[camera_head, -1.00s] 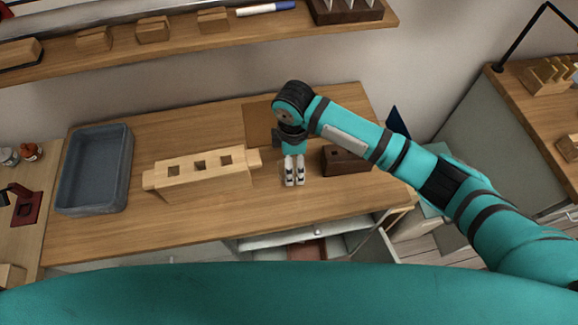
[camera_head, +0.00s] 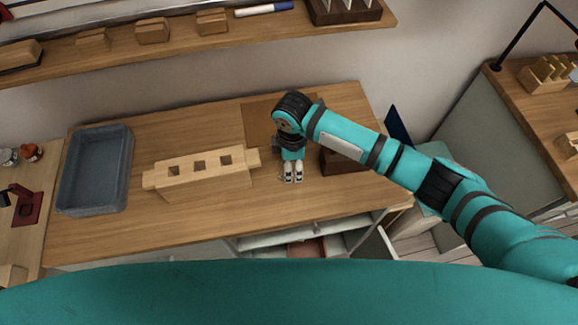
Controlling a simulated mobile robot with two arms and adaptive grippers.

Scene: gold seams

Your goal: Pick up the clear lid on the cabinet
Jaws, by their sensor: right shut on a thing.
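My right gripper (camera_head: 292,178) points down, low over the wooden cabinet top (camera_head: 210,225), between a pale block with square holes and a dark wooden block. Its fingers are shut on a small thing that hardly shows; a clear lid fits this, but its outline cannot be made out. I cannot tell whether the held thing touches the cabinet top. No other clear lid shows on the cabinet. My left gripper is out of view.
The pale block (camera_head: 205,184) with square holes stands left of the gripper. The dark block (camera_head: 345,162) stands right, partly behind my arm. A grey-blue bin (camera_head: 70,183) is at the left. A brown panel (camera_head: 262,125) lies behind. An open drawer (camera_head: 275,241) shows below the front edge.

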